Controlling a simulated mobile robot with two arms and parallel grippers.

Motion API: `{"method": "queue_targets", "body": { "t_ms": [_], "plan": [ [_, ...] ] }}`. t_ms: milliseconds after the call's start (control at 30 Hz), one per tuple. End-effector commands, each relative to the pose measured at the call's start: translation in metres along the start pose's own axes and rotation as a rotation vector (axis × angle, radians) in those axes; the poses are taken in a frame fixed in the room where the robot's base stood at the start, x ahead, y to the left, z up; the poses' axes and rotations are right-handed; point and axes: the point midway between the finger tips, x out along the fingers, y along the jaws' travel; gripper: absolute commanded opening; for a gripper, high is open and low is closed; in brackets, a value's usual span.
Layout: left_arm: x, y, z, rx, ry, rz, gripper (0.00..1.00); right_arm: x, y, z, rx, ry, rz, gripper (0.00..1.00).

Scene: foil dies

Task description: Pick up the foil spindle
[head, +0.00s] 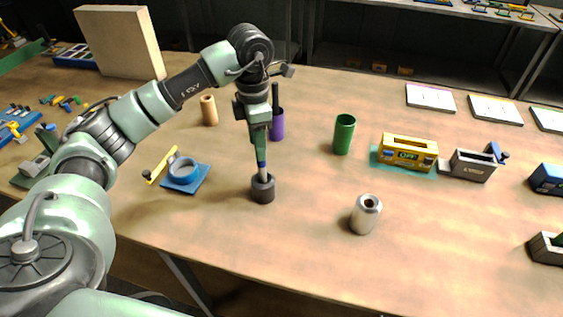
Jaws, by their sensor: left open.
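An upright thin rod with a pale lower part (262,171) and a blue band stands in a dark round base on the table; I take it as the foil spindle. My left gripper (260,153) is open and points down at the rod's upper end. Its fingers hide the top of the rod, and I cannot tell whether they touch it. My right gripper is not in view.
A silver roll (364,216) stands to the right, with a green cup (343,134) behind it. A purple cup (277,125) is close behind the gripper. A blue tape holder (185,180) lies left. A yellow boxy device (408,149) sits right. The front middle is clear.

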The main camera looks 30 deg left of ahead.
Motion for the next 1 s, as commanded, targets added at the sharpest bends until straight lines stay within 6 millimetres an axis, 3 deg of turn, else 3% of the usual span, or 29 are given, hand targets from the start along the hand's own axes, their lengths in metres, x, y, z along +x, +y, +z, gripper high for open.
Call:
{"method": "queue_targets", "body": {
  "t_ms": [367,533,700,967,1000],
  "plan": [
    [0.030,0.002,0.003,-0.001,0.001,-0.004,0.45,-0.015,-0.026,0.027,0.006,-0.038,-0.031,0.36],
    [0.053,0.007,0.010,-0.001,0.002,-0.006,0.45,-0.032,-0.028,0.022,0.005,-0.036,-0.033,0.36],
    [0.074,0.008,0.011,0.000,-0.001,-0.003,0.45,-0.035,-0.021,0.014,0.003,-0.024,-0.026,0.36],
    [0.079,0.008,0.011,0.000,-0.001,-0.001,0.45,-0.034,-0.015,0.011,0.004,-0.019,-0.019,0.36],
    [0.079,0.008,0.011,0.000,-0.001,-0.001,0.37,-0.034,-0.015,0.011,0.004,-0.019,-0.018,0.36]
  ]
}}
